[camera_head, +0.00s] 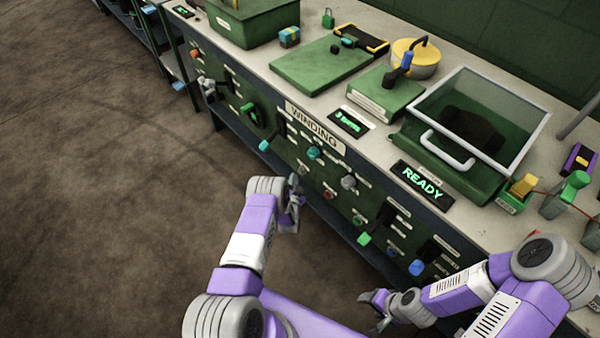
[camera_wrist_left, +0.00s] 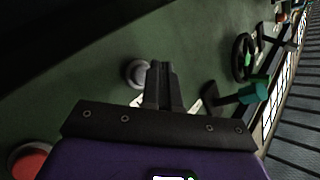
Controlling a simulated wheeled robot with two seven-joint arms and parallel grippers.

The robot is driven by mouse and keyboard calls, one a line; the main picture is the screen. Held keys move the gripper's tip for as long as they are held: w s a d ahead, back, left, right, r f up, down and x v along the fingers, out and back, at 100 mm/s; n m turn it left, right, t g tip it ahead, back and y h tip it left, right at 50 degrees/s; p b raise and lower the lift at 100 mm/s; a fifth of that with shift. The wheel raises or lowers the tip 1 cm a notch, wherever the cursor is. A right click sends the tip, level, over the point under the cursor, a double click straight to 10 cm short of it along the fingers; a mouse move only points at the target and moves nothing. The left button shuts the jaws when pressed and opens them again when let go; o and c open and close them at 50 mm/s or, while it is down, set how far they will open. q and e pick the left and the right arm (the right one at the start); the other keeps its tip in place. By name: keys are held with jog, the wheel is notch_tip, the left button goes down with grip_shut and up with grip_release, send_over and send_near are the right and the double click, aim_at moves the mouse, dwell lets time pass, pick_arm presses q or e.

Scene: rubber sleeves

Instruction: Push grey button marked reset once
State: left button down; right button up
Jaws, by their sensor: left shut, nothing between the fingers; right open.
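A round grey button (camera_wrist_left: 137,74) sits on the green panel in the left wrist view, just beside my shut fingertips. I cannot read its label, part of which the fingers hide. In the head view this appears to be the small grey button (camera_head: 303,168) below the WINDING sign. My left gripper (camera_head: 296,182) is shut and empty, close in front of the panel; it also shows in the left wrist view (camera_wrist_left: 161,68). I cannot tell whether it touches the panel. My right gripper (camera_head: 378,305) is open and empty, low at the lower right, away from the button.
A red button (camera_head: 330,194) sits to the right of the grey one, and a teal-tipped lever (camera_head: 265,145) to its left. A larger grey knob (camera_head: 348,182) and a teal knob (camera_head: 314,152) are nearby. A display (camera_head: 422,181) reads READY. The floor (camera_head: 110,210) at left is clear.

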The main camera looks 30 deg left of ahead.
pick_arm(q)
jog(key=shift+w+d, duration=0.1)
jog(key=shift+w, duration=0.05)
jog(key=shift+w+d, duration=0.1)
jog(key=shift+w, duration=0.15)
jog(key=shift+w+d, duration=0.15)
jog(key=shift+w, duration=0.15)
dwell(0.5)
dwell(0.4)
jog(key=shift+s+a+p, duration=0.35)
jog(key=shift+s, duration=0.35)
jog(key=shift+s+a+p, duration=0.3)
jog(key=shift+s+p, duration=0.05)
jog(key=shift+s, duration=0.4)
jog(key=shift+s+a+p, duration=0.35)
jog(key=shift+s+p, duration=0.05)
jog(key=shift+s, duration=0.4)
jog(key=shift+s+a+p, duration=0.3)
jog(key=shift+s+p, duration=0.05)
jog(key=shift+s, duration=0.4)
